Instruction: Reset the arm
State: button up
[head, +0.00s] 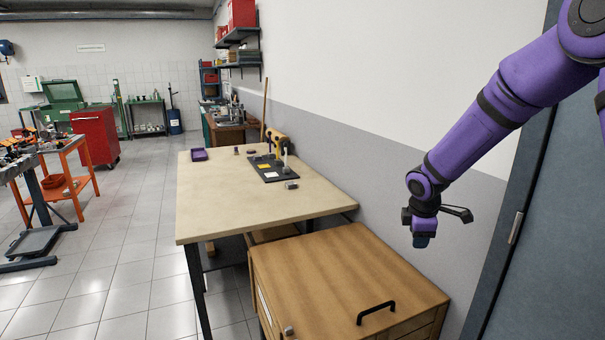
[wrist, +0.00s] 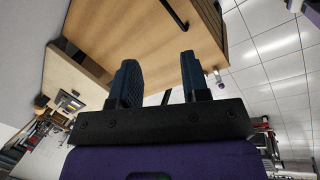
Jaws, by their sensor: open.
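My gripper (head: 421,241) hangs at the end of my purple arm at the right of the head view, in the air beside the white and grey wall. In the wrist view my gripper (wrist: 158,80) has its two dark fingers apart with nothing between them. The wooden cabinet (head: 335,265) with a black handle (head: 376,312) stands below and left of my gripper, apart from it. The cabinet top also fills the upper middle of the wrist view (wrist: 130,32).
A long workbench (head: 230,205) stands behind the cabinet, with a dark mat (head: 262,174), a purple tray (head: 199,155) and small parts on it. A blue-grey door (head: 555,230) is close at the right. The tiled floor (head: 125,275) at the left has open room beside the orange stand (head: 85,180).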

jog(key=s+d+r+m+t, duration=0.1)
jog(key=s+r+m, duration=0.7)
jog(key=s+r, duration=0.9)
jog(key=s+r+m, duration=0.2)
jog(key=s+m, duration=0.2)
jog(key=s, duration=0.5)
jog(key=s+r+m+t+y, duration=0.1)
jog(key=s+r+m, duration=0.2)
jog(key=s, duration=0.7)
jog(key=shift+s+a+m+y, duration=0.25)
jog(key=shift+a+m+y, duration=0.05)
jog(key=shift+a+m, duration=0.1)
jog(key=shift+o, duration=0.3)
